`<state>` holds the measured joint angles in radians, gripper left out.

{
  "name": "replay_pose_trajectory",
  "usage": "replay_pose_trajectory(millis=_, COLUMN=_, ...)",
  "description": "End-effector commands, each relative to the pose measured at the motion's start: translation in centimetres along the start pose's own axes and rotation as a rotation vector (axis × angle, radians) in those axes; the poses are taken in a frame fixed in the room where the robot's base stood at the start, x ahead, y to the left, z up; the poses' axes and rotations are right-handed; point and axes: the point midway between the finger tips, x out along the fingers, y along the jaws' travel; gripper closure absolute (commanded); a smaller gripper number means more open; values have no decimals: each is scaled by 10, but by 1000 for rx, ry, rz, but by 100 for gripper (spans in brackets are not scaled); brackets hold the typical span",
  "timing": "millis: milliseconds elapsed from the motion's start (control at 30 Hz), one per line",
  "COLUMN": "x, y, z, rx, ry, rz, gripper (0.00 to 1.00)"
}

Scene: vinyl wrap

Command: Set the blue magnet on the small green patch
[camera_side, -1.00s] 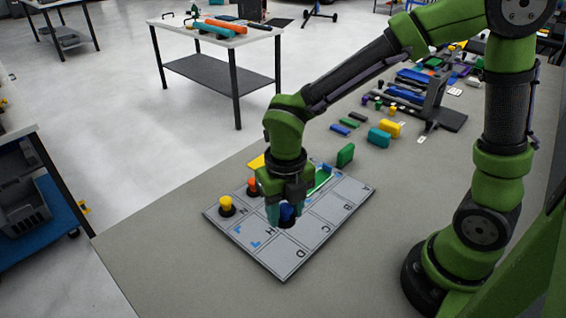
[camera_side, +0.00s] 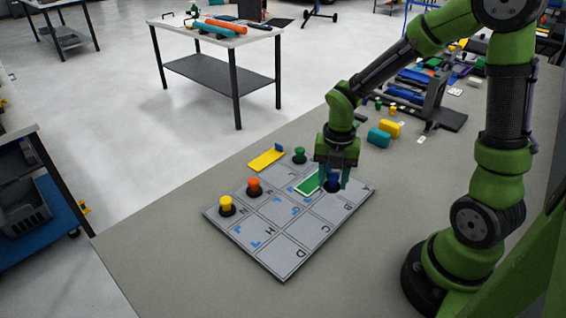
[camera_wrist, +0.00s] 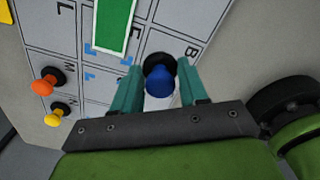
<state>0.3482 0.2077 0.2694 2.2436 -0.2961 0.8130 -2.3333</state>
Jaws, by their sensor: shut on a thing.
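The blue magnet (camera_wrist: 160,88) has a blue knob and a black round base. My gripper (camera_wrist: 160,78) is shut on it, with a teal finger on each side of the knob. In the side view my gripper (camera_side: 333,183) is over the far right part of the grey lettered board, and the magnet is mostly hidden by the fingers. The green patch (camera_side: 309,184) is a white-edged rectangle on the board, just left of my gripper. In the wrist view the patch (camera_wrist: 113,24) is above and left of the magnet, apart from it. Any gap between magnet and board is unclear.
The grey board (camera_side: 287,262) has lettered cells and blue corner marks. Yellow (camera_side: 227,204), orange (camera_side: 254,186) and green (camera_side: 299,155) magnets stand along its left edge. A yellow piece (camera_side: 266,160) lies beyond it. Teal (camera_side: 379,137) and yellow blocks stand behind. The table's front is clear.

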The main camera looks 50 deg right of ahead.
Motion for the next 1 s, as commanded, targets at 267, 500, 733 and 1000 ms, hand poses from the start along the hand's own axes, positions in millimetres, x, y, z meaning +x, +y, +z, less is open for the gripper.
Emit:
replay_pose_trajectory(millis=267, x=6, y=47, z=33, rx=-1, ry=0, rz=0, gripper=94)
replay_pose_trajectory(millis=500, x=13, y=61, z=44, rx=-2, ry=2, rz=-4, gripper=94)
replay_pose_trajectory(millis=733, x=41, y=60, z=43, rx=-1, ry=1, rz=-2, gripper=94)
replay_pose_trajectory(millis=1000, x=42, y=60, z=43, rx=-1, ry=0, rz=-1, gripper=94)
